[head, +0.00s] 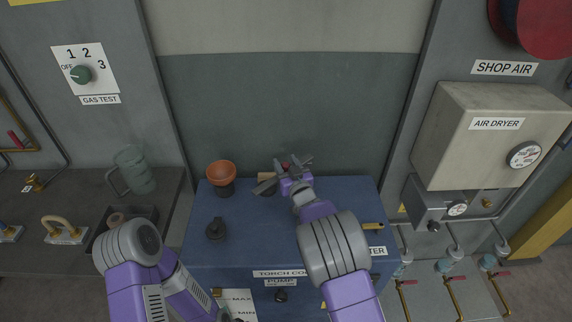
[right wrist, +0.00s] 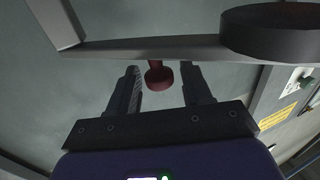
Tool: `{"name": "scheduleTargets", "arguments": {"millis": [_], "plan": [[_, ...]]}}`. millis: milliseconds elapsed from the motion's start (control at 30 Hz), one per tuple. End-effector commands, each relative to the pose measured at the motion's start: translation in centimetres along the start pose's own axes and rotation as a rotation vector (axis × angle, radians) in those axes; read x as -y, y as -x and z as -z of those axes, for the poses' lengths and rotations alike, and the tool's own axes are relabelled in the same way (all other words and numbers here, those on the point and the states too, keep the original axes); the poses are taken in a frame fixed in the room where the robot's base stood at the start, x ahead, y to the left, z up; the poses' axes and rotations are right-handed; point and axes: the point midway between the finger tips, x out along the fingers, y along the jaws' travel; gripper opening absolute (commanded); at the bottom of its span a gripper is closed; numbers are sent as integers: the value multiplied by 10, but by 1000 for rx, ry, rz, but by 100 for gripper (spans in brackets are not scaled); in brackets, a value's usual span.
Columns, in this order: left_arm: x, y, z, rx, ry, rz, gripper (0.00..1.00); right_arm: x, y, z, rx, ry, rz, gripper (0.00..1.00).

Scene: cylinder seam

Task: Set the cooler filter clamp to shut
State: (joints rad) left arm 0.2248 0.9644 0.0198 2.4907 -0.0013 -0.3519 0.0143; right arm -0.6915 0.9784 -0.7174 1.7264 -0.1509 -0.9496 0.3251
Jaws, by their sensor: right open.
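The blue torch cooler cabinet (head: 210,262) stands in the middle of the head view. My right gripper (head: 284,172) is over the back of its top, open. A small red knob (head: 284,166) shows among the fingers. In the right wrist view, the red knob (right wrist: 158,75) hangs between the two open fingers of my right gripper (right wrist: 160,85), apart from both. A grey bar (right wrist: 150,50) runs across just beyond them. I cannot tell whether the knob belongs to the filter clamp. A label ending in "TER" (head: 378,251) is partly hidden by my right arm.
An orange-brown bowl-like cup (head: 221,172) and a black cap (head: 216,229) are on the cabinet top. A yellow piece (head: 373,226) is at its right. A dark disc (right wrist: 275,30) is close in the right wrist view. The air dryer (head: 490,135) stands at right.

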Motion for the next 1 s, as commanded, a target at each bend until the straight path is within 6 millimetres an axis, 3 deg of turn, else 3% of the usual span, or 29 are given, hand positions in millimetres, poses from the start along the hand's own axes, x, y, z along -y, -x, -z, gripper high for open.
{"name": "scheduleTargets", "arguments": {"millis": [167, 600, 1000], "plan": [[0, 1, 0, 0, 0, 0, 0, 0, 8, 0, 2, -1, -1, 49], [-3, 7, 0, 0, 0, 0, 0, 0, 66, 0, 1, -1, -1, 49], [-3, 7, 0, 0, 0, 0, 0, 0, 76, 0, 0, 0, 0, 49]]}}
